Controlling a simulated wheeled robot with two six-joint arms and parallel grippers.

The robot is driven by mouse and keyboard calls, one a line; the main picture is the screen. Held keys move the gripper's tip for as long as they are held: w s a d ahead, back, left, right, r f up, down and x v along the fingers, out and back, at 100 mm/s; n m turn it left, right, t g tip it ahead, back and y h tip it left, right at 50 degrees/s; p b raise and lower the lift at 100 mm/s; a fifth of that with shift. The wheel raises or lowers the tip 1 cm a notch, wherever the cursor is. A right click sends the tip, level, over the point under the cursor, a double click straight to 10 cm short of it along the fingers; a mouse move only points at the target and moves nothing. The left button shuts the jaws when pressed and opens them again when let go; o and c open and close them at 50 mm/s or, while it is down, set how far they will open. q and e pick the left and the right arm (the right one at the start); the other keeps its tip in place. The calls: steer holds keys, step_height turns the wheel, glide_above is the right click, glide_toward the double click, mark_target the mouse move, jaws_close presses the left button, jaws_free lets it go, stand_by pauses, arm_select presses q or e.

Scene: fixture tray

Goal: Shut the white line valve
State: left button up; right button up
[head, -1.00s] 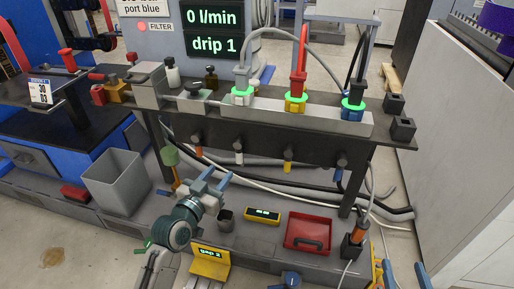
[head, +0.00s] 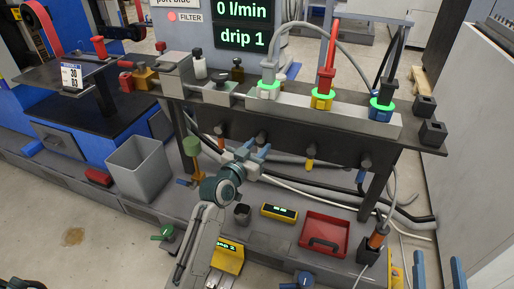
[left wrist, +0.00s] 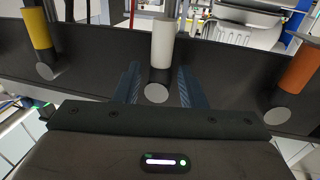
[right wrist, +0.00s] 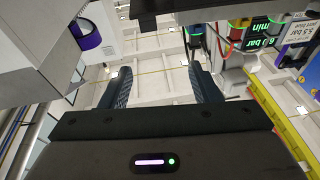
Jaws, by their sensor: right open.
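The white line valve's handle (left wrist: 162,42) hangs from its dark round knob (left wrist: 156,92) in the middle of the left wrist view. My left gripper (head: 252,152) is open, and its two blue fingers (left wrist: 157,80) lie to either side of the knob in that view. I cannot tell whether they touch anything. In the head view my gripper hides most of the white handle. My right gripper (head: 438,270) is at the lower right, open and empty, and also shows in the right wrist view (right wrist: 160,80).
An orange handle (head: 220,144), a yellow handle (head: 311,161) and a blue handle (head: 361,176) hang from the same dark panel. Below stand a grey bin (head: 140,168), a small cup (head: 242,213), a yellow meter (head: 280,211) and a red tray (head: 323,234).

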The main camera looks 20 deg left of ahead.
arm_select(q)
jaws_close()
